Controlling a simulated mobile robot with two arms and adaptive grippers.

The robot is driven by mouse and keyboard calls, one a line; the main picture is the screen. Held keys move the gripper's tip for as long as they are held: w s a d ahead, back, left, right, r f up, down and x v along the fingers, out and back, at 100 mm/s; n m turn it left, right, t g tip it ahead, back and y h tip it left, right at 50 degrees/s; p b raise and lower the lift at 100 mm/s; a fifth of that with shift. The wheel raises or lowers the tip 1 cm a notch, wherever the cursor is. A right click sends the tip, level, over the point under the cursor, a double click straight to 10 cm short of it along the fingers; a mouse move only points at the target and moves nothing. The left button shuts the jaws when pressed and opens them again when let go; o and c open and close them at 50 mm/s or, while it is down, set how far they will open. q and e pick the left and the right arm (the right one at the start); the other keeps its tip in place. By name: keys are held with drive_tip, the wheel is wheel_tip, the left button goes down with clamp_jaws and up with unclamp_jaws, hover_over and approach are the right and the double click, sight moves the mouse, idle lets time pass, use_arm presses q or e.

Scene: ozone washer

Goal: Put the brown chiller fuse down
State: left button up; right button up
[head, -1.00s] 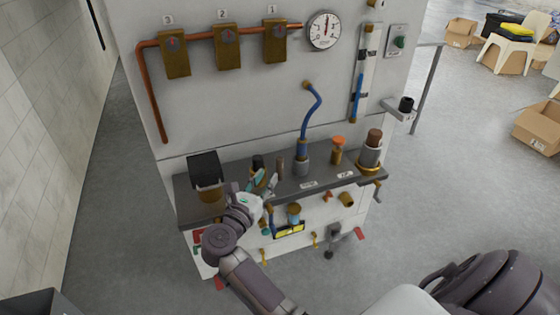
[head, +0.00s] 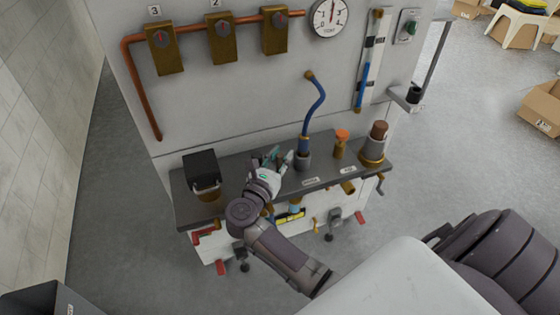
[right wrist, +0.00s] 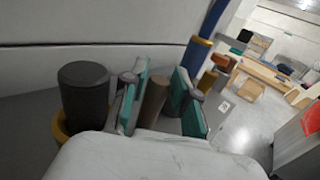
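In the right wrist view, a plain brown cylinder, seemingly the brown chiller fuse (right wrist: 155,97), stands upright between or just beyond the teal-padded fingers of my right gripper (right wrist: 161,100). The fingers are spread apart, and I see no clear grip on it. In the head view, my right gripper (head: 278,160) is over the dark shelf (head: 232,170) of the grey machine, left of the blue hose's socket. The hand hides the brown cylinder there. My left gripper is not in view.
A black cylinder in a yellowish base (right wrist: 85,95) stands close left of my right gripper. A black box-like part (head: 201,168) sits at the shelf's left end. The blue hose (head: 317,100), an orange-topped fitting (head: 341,143) and a brown-topped cylinder (head: 377,135) stand to the right.

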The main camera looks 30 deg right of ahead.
drive_tip(key=shift+a, duration=0.1)
drive_tip(key=shift+c, duration=1.3)
clamp_jaws()
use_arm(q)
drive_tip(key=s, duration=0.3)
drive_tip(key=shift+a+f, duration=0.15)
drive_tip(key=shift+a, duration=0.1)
